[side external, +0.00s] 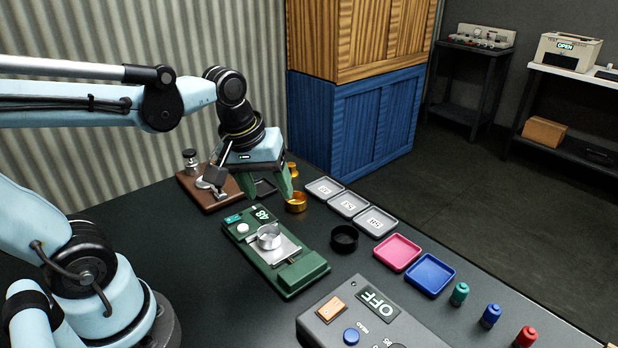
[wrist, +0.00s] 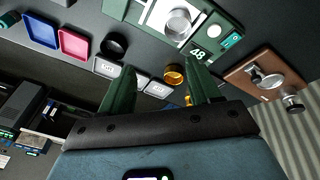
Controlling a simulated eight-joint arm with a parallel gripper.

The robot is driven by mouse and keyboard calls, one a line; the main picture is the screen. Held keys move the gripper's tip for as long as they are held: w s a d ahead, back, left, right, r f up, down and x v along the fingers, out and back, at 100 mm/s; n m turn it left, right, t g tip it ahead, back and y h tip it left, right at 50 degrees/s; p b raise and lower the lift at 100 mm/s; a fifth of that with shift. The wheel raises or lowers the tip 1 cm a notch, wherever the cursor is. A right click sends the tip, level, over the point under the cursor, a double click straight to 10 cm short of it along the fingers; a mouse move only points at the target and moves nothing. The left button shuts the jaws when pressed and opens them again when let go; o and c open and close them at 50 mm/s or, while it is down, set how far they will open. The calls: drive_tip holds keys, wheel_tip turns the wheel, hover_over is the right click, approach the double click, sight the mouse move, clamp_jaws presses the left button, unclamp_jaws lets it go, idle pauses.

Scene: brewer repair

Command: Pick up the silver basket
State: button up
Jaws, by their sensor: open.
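The silver basket (side external: 268,237) sits on the metal plate of the green scale (side external: 302,272). In the wrist view the silver basket (wrist: 178,24) is near the top edge, beyond my fingertips. My gripper (side external: 266,190) has green fingers, spread open and empty. It is above the table, behind the scale in the side view and apart from the silver basket. The wrist view shows the two fingers of my gripper (wrist: 161,64) with a gap between them.
A gold basket (side external: 296,204) is close to my right finger. A black ring-like basket (side external: 344,238) stands right of the scale. Grey trays (side external: 348,204), a pink tray (side external: 398,252) and a blue tray (side external: 430,274) lie right. A brown tamper stand (side external: 205,187) is behind left.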

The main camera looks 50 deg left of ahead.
drive_tip(key=a+n+g, duration=0.1)
drive_tip(key=n+g, duration=0.1)
drive_tip(key=n, duration=0.2)
drive_tip(key=n+g, duration=0.1)
drive_tip(key=n, duration=0.2)
hover_over(268, 226)
drive_tip(key=s+d, duration=0.2)
drive_tip(key=shift+w+f, duration=0.15)
drive_tip(key=shift+f, duration=1.55)
drive_tip(key=shift+w+f, duration=0.1)
drive_tip(key=shift+f, duration=1.6)
drive_tip(key=shift+w+a+f, duration=0.1)
drive_tip(key=shift+f, duration=1.15)
drive_tip(key=shift+w+f, duration=0.1)
drive_tip(key=shift+f, duration=1.15)
drive_tip(key=c, duration=0.9)
drive_tip(key=shift+r, duration=0.15)
